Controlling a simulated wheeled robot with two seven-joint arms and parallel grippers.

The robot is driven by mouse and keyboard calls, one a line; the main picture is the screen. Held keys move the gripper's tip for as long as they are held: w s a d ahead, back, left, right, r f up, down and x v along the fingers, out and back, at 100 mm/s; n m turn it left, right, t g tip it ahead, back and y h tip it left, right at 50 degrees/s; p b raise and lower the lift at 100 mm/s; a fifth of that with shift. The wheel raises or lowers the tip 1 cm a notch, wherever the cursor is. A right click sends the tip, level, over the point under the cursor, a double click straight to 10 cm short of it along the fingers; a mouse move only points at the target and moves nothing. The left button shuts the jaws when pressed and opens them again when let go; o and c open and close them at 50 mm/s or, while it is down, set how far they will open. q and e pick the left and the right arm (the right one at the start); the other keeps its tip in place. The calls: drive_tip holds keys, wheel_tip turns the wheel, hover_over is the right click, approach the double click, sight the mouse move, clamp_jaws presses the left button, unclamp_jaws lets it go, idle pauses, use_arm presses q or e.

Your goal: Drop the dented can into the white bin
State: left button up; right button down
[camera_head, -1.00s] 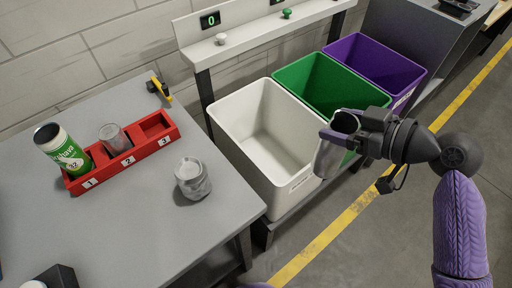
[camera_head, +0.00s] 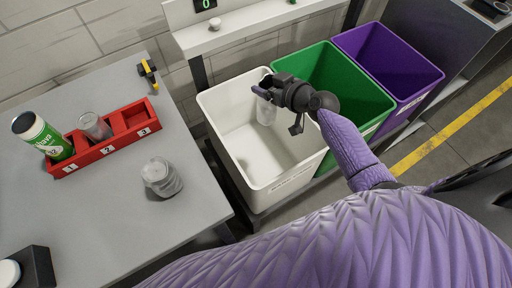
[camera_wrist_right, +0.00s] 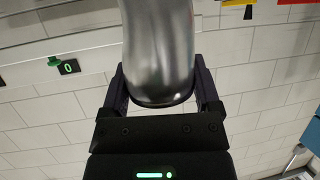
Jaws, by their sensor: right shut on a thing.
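A plain silver can (camera_head: 266,112) is held in my right gripper (camera_head: 264,91), above the open white bin (camera_head: 285,184). In the right wrist view the can (camera_wrist_right: 158,40) stands between the two fingers of the right gripper (camera_wrist_right: 160,80), which touch its sides; its metal wall looks slightly bent. In the head view the can appears over the bin's opening, inside its rim; its exact height cannot be told. My left gripper is not in view.
A green bin (camera_head: 365,98) and a purple bin (camera_head: 420,78) stand right of the white one.

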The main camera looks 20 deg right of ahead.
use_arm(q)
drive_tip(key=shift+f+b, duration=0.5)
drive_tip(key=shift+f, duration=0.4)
use_arm(e)
wheel_tip(320, 180, down, 2)
drive_tip(key=shift+f, duration=0.1)
drive_tip(key=shift+c, duration=0.8)
unclamp_jaws()
drive_tip(key=shift+o, duration=0.8)
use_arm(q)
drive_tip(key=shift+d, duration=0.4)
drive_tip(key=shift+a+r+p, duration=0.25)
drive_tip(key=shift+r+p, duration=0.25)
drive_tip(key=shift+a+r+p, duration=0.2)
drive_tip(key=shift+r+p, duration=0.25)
use_arm(e)
drive_tip(key=v, duration=1)
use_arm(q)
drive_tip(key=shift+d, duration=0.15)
